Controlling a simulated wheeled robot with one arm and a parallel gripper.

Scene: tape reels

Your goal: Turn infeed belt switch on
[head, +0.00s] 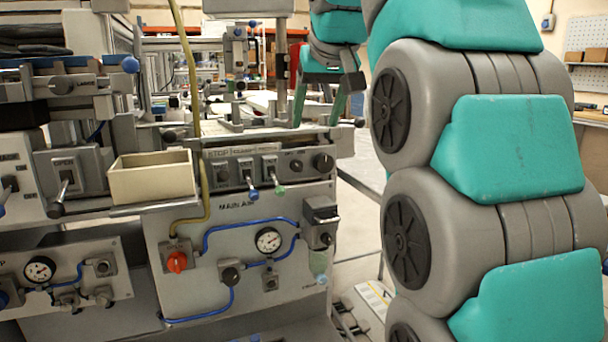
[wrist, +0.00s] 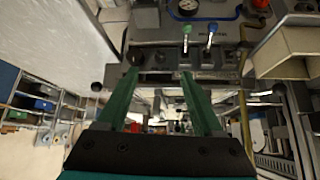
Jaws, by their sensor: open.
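The infeed belt switch cannot be told for sure, as the labels are too small to read. A panel above the MAIN AIR plate carries a blue-tipped lever (head: 250,182) and a green-tipped lever (head: 276,180), both pointing down. In the wrist view, which shows the panel upside down, the green-tipped lever (wrist: 187,38) and blue-tipped lever (wrist: 210,37) are beyond the fingertips, toward the right finger. My gripper (head: 318,120) has green fingers and hangs above and right of the levers in the head view. It also shows in the wrist view (wrist: 160,78), open and empty.
A cream open box (head: 152,182) sits on a ledge left of the levers. A round dark knob (head: 323,162) is at the panel's right end. Below are a gauge (head: 268,240), blue hoses and a red rotary knob (head: 177,262). A yellow hose (head: 193,90) runs vertically beside the panel.

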